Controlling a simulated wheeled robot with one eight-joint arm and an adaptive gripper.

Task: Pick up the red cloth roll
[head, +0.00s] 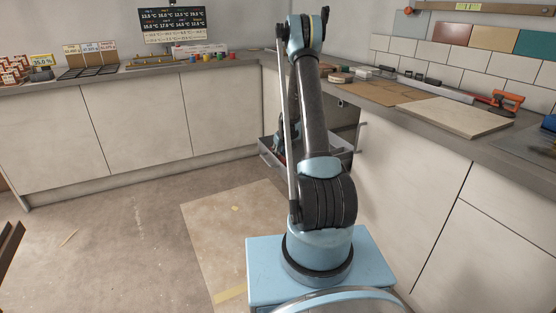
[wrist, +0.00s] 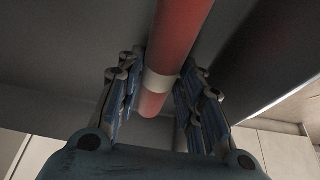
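The red cloth roll (wrist: 185,25) shows in the wrist view as a long red cylinder with a pale band around it. It runs from the top edge down to its near end between my gripper's fingers. My gripper (wrist: 161,72) has its two blue-padded fingers on either side of the roll, close to the pale band. Whether both pads press on it cannot be told. In the head view my gripper is mostly hidden behind my arm, at the open drawer (head: 345,155) below the counter. The roll cannot be made out there.
Grey surfaces surround the roll in the wrist view. The right counter holds a pale board (head: 455,117) and an orange-handled tool (head: 507,100). The floor left of my base is mostly clear.

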